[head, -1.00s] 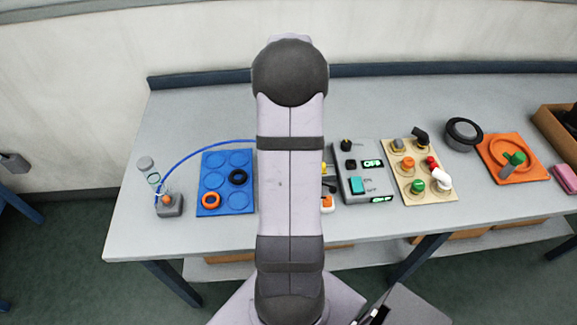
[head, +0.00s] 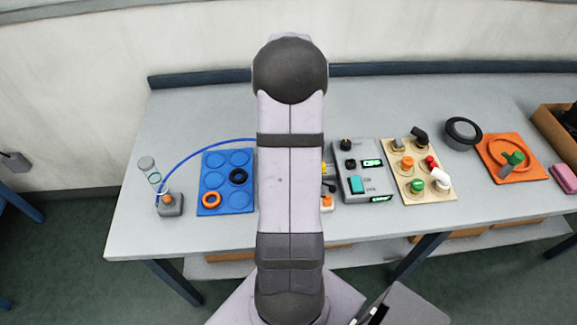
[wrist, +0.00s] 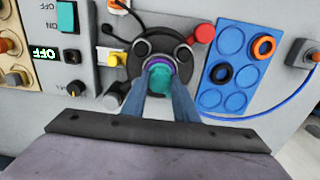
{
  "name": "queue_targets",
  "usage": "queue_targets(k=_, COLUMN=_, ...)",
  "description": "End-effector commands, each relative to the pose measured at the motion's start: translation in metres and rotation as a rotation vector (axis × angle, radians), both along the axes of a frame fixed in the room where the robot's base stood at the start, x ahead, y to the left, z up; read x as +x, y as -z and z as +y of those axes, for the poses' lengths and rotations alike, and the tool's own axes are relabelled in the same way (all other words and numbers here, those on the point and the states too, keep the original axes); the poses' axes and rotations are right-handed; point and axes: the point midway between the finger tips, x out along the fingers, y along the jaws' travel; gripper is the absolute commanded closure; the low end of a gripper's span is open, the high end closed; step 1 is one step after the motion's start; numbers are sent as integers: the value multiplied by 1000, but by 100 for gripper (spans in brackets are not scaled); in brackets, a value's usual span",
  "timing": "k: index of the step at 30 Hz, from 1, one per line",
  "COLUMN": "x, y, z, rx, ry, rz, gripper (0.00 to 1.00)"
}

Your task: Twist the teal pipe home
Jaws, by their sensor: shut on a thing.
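The teal pipe (wrist: 158,78) shows in the wrist view, seen nearly end-on at the middle of a dark round fitting (wrist: 133,65). A purple ring (wrist: 159,62) shows around the pipe's far side. My gripper (wrist: 160,82) has its two blue-grey fingers on either side of the pipe and is shut on it. Whether the pipe is fully seated in the fitting cannot be told. In the head view my arm hides the pipe, the fitting and my gripper.
A blue tray (head: 212,176) with an orange and a black ring lies left of my arm. A grey switch panel (head: 374,187) and a beige knob board (head: 402,176) stand to the right. A red knob (wrist: 204,34) is close to the fitting. A blue cable (head: 200,154) arcs across the left.

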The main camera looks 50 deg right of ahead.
Motion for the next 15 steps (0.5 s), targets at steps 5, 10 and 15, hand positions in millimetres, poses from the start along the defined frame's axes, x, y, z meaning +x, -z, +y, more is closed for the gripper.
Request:
queue_targets(k=5, x=0, y=-1, z=0, rx=0, ry=37, rz=0, gripper=100)
queue_targets(k=10, x=0, y=-1, z=0, rx=0, ry=104, rz=0, gripper=100)
queue_targets(k=15, x=0, y=0, z=0, rx=0, ry=138, rz=0, gripper=100)
